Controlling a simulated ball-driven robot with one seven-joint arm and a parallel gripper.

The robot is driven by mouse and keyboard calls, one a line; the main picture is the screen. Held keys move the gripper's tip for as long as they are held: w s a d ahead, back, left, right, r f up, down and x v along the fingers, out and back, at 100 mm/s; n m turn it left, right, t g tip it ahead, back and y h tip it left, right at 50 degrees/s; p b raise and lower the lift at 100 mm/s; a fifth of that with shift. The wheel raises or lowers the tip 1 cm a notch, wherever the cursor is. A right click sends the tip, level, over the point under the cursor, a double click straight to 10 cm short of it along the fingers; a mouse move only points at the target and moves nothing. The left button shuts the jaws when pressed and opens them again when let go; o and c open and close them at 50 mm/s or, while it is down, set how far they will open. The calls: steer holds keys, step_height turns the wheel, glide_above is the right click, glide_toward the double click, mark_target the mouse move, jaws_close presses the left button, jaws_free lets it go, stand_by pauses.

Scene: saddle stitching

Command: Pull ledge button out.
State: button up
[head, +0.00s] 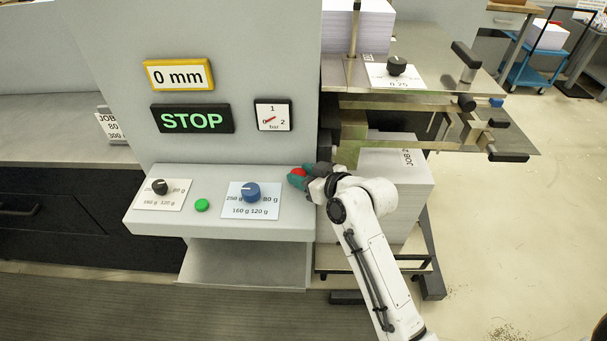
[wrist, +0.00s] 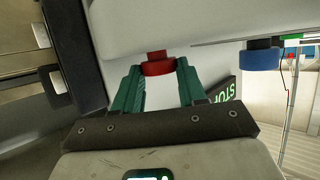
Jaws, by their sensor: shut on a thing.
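The ledge button is a red round button (head: 298,172) at the right end of the light grey ledge (head: 150,222) in the head view. It also shows in the wrist view as a red cap (wrist: 158,68) on a narrower red stem. My gripper (head: 305,180) reaches it from the right, its green fingers at the button. In the wrist view my gripper (wrist: 157,75) has one green finger on each side of the red cap, shut on it. The fingers partly hide the button in the head view.
On the ledge are a green button (head: 201,205), a blue knob (head: 252,191) and a black knob (head: 160,187). Above are a STOP display (head: 192,119), a 0 mm display (head: 179,75) and a gauge (head: 273,116). A paper stack (head: 405,185) stands close behind my arm.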

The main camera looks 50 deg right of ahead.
jaws_close()
steer(key=shift+r, duration=0.1)
steer(key=shift+r+p, duration=0.4)
steer(key=shift+p, duration=0.05)
steer(key=o, duration=0.7)
jaws_free()
steer(key=shift+c, duration=0.2)
steer(key=shift+s, duration=0.1)
steer(key=b+v, duration=0.1)
steer(key=v, duration=0.9)
steer(key=shift+s+b, duration=0.3)
steer(key=shift+b, duration=0.05)
